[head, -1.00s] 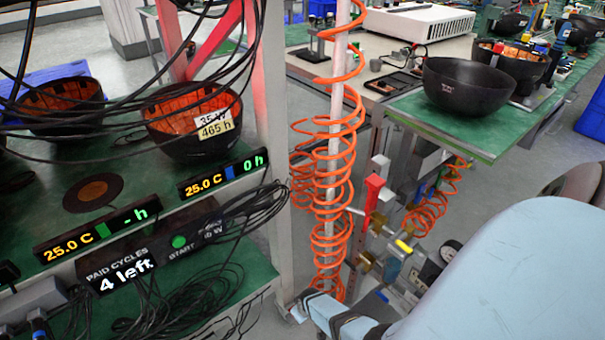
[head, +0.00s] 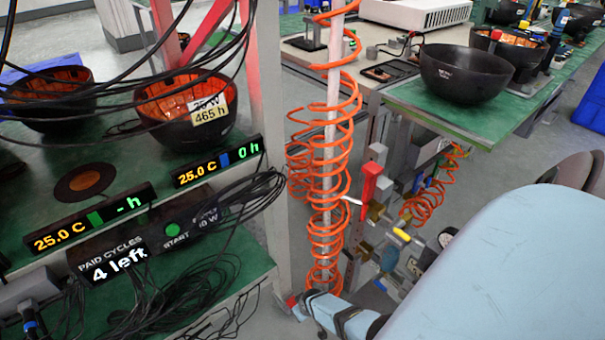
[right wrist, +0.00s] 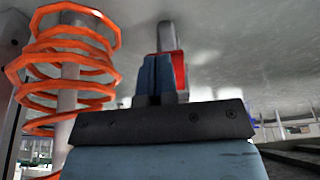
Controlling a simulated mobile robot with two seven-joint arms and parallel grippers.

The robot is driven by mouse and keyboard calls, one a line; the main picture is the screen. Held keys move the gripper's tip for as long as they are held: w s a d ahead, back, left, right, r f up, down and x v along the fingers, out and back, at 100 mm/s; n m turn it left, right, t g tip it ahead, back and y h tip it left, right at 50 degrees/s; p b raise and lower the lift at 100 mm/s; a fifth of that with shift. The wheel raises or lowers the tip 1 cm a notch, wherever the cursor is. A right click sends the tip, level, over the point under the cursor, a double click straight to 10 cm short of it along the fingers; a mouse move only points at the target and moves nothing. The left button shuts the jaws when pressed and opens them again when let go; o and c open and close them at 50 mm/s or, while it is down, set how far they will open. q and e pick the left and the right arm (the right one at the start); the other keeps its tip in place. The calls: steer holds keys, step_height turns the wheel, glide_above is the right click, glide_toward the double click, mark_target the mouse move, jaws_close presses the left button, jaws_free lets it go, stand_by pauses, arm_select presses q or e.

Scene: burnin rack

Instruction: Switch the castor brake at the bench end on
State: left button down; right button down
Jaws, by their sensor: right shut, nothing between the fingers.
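My right gripper (head: 300,303) is low at the foot of the pale rack post, at the green bench end. In the right wrist view its blue fingers (right wrist: 157,78) are closed together and empty. A small red part (head: 291,301), which looks like the castor brake, shows just left of the fingertips in the head view. In the wrist view a red part (right wrist: 180,72) with a grey piece on it (right wrist: 166,37) stands right behind the fingers and is partly hidden by them. I cannot tell whether they touch, or the brake's position. My left gripper is not in view.
An orange coiled hose (head: 328,170) hangs around a pale pole close by; it also shows in the wrist view (right wrist: 68,50). A red upright handle (head: 371,182) and fittings stand to its right. Loose black cables (head: 250,200) hang off the bench (head: 240,262).

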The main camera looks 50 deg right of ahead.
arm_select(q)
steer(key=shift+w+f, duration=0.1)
arm_select(e)
steer(key=shift+f, duration=0.15)
stand_by(0.4)
